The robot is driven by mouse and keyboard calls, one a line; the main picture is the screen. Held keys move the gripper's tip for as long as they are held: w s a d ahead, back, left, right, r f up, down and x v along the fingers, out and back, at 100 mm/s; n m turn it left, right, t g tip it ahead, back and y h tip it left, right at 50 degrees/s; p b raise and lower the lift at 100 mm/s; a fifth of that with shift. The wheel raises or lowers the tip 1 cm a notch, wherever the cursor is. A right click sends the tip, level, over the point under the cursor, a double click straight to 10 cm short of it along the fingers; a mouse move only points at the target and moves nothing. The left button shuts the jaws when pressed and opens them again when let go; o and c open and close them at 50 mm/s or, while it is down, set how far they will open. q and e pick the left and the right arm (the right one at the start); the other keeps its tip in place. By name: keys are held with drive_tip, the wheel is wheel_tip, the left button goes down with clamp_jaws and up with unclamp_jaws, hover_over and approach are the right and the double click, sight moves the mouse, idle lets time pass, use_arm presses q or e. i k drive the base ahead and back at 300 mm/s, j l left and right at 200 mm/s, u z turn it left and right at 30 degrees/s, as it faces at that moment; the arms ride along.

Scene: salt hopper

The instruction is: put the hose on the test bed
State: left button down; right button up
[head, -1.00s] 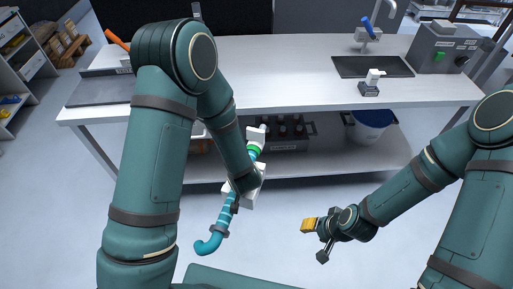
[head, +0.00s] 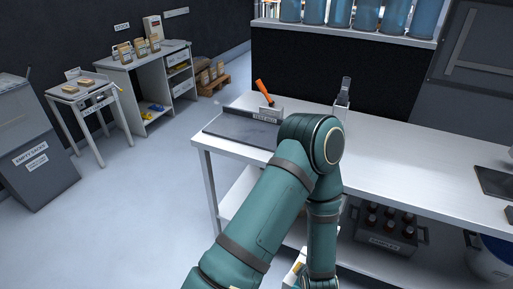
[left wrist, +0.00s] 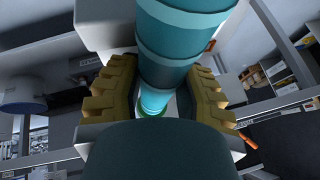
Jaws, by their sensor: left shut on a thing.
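Part of the hose is hidden by the gripper's own dark body. In the head view my left arm reaches in front of the bench, and the hose and left fingers cannot be made out there. The test bed (head: 237,128) is a flat dark slab at the left end of the white bench, with a small label at its back. My right gripper is not in view.
A crate of bottles (head: 385,232) sits on the lower shelf. Open floor lies left.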

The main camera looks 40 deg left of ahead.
sight(256, 130)
drive_tip(key=k+j+z, duration=0.15)
drive_tip(key=j, duration=0.3)
drive_tip(key=j+z, duration=0.1)
drive_tip(key=j, duration=0.35)
drive_tip(key=k+j+z, duration=0.15)
drive_tip(key=j, duration=0.3)
drive_tip(key=k+j+z, duration=0.15)
drive_tip(key=j, duration=0.25)
drive_tip(key=k+j+z, duration=0.1)
drive_tip(key=j, duration=0.35)
drive_tip(key=k+j+z, duration=0.3)
drive_tip(key=k+j, duration=0.15)
drive_tip(key=j, duration=0.25)
